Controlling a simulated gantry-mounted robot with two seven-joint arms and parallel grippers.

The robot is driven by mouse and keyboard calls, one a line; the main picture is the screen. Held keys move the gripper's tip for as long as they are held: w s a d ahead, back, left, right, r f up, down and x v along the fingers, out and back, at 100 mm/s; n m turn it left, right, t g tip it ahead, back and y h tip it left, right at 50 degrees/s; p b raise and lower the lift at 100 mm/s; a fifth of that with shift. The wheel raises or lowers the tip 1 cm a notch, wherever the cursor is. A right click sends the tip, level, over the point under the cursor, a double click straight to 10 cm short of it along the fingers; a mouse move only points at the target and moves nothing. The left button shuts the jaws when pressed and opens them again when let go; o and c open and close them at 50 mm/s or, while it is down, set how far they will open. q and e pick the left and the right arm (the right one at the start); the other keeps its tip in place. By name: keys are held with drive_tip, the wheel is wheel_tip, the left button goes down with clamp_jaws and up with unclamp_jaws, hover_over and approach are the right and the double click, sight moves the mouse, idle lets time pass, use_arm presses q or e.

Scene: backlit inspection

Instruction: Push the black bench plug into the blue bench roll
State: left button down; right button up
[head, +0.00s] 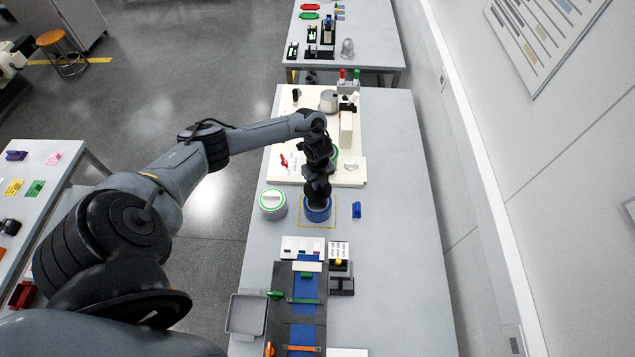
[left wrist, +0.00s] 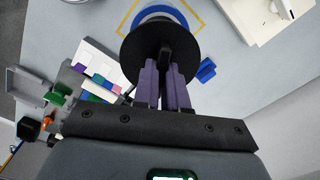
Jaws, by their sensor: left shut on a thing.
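The blue bench roll (head: 318,214) stands inside a yellow square outline on the grey table. Its blue and white rim (left wrist: 165,10) shows at the top of the left wrist view. My left gripper (left wrist: 166,62) is shut on the knob of the black bench plug (left wrist: 136,50), a round black disc. In the head view my left gripper (head: 318,182) points down right over the roll. The plug covers most of the roll in the wrist view. I cannot tell whether the plug touches the roll or is apart from it. My right gripper is not in view.
A small blue block (head: 356,210) lies right of the roll. A round green-and-white container (head: 272,203) stands to its left. A cream board (head: 352,178) with parts lies behind. A dark mat (head: 312,313) with tools and a grey tray (head: 246,314) are in front. The table's right side is clear.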

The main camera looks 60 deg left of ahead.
sight(318, 192)
use_arm(q)
drive_tip(key=shift+f+b, duration=1.7)
drive_tip(key=shift+f, duration=0.45)
drive_tip(key=shift+f+b, duration=0.5)
drive_tip(key=shift+f, duration=0.2)
drive_tip(key=shift+f, duration=0.25)
drive_tip(key=shift+f+b, duration=1.4)
drive_tip(key=shift+f, duration=0.1)
drive_tip(key=c, duration=1.1)
unclamp_jaws()
drive_tip(key=shift+r, duration=0.2)
